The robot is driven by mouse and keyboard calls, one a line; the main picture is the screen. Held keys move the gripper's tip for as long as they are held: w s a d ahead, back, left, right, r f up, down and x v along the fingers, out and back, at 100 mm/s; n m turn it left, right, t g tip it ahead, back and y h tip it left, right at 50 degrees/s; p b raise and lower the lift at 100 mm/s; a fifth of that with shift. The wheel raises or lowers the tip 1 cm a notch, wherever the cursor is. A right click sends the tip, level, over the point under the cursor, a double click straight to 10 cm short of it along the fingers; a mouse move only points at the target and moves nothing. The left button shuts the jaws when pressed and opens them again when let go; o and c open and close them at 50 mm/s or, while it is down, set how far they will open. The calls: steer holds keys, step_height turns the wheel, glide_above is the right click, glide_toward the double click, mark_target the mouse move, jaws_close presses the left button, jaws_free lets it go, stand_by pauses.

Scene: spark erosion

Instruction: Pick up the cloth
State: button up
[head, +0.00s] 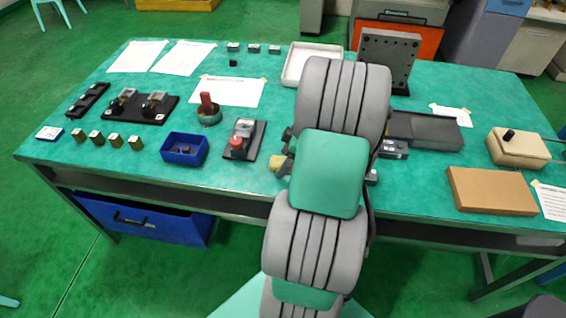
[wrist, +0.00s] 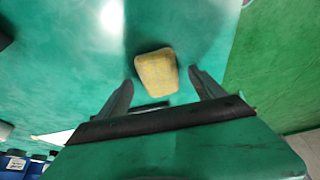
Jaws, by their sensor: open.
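The cloth (wrist: 157,73) is a small yellow folded pad on the green tabletop (wrist: 70,75). In the wrist view it lies just beyond and between the fingertips of my gripper (wrist: 160,84). The two dark fingers are spread apart, with nothing held between them. In the head view a yellowish edge of the cloth (head: 277,163) shows near the table's front edge, left of my arm. My arm hides the rest of it and most of my gripper there. I cannot tell the exact height of the fingers above the table.
Left of my arm stand a fixture with a red knob (head: 237,141) and a blue bin (head: 185,148). A dark grey block (head: 428,130) and a brown board (head: 491,190) lie to the right. A white tray (head: 297,66) and an upright plate (head: 388,56) stand behind.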

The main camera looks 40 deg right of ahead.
steer(key=shift+c, duration=0.6)
steer(key=c, duration=1.3)
steer(key=shift+r, duration=0.1)
steer(key=shift+r, duration=0.2)
step_height(320, 180, up, 2)
steer(key=shift+r+b, duration=0.15)
steer(key=shift+b, duration=0.25)
steer(key=s+a+r, duration=0.2)
steer(key=s+r, duration=0.1)
steer(key=s, duration=0.1)
steer(key=s+a+r, duration=0.3)
steer(key=s, duration=0.1)
steer(key=s+a+r+b, duration=0.1)
steer(key=s+a+r, duration=0.1)
steer(key=s+r, duration=0.2)
steer(key=shift+a, duration=0.15)
